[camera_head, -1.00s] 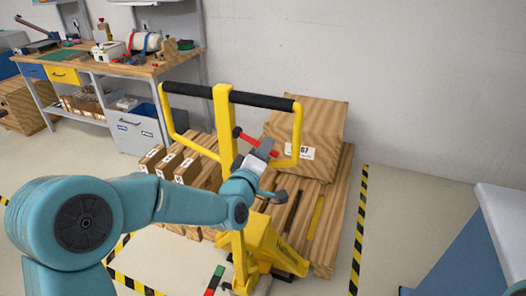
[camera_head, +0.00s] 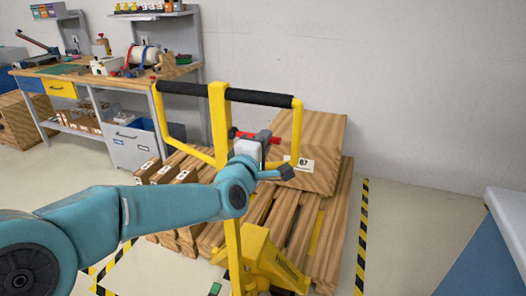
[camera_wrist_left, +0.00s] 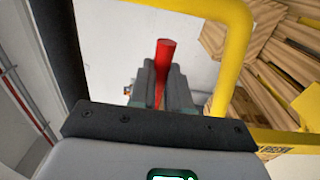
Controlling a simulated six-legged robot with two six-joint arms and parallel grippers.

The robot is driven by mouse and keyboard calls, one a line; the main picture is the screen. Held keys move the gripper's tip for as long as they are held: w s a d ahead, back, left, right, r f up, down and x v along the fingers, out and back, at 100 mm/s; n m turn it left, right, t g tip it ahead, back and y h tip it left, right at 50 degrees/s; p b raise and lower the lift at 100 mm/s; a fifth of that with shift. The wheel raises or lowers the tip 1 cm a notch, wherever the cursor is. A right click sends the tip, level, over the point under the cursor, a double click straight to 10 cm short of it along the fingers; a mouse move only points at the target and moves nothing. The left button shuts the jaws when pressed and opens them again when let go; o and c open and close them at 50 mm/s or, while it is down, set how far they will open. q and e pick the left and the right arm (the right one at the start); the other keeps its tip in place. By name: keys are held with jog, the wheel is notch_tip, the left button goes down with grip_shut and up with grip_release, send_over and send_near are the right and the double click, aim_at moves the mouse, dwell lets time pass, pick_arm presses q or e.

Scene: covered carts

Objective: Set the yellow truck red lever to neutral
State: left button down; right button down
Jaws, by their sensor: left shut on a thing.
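The yellow pallet truck (camera_head: 270,262) stands in front of the wooden pallet, its yellow handle frame upright with a black grip bar (camera_head: 225,94) across the top. The red lever (camera_head: 272,139) sticks out to the right of the handle's central post, below the bar. My left gripper (camera_head: 266,139) is at the lever inside the handle frame. In the left wrist view the red lever (camera_wrist_left: 164,56) stands between the two dark fingers (camera_wrist_left: 163,84), which are shut on it; its tip shows beyond them. My right gripper is not in view.
A wooden crate (camera_head: 318,135) with a white label sits on the pallet (camera_head: 335,225) behind the handle. A workbench (camera_head: 110,72) stands at the back left. A blue and white cart (camera_head: 500,235) is at the right edge. Yellow-black tape (camera_head: 361,235) marks the floor.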

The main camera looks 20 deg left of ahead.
pick_arm(q)
jog(key=c, duration=1.1)
grip_release()
jog(key=s+b, duration=0.2)
jog(key=s, duration=1.4)
jog(key=shift+s+a, duration=0.1)
jog(key=shift+a, duration=0.1)
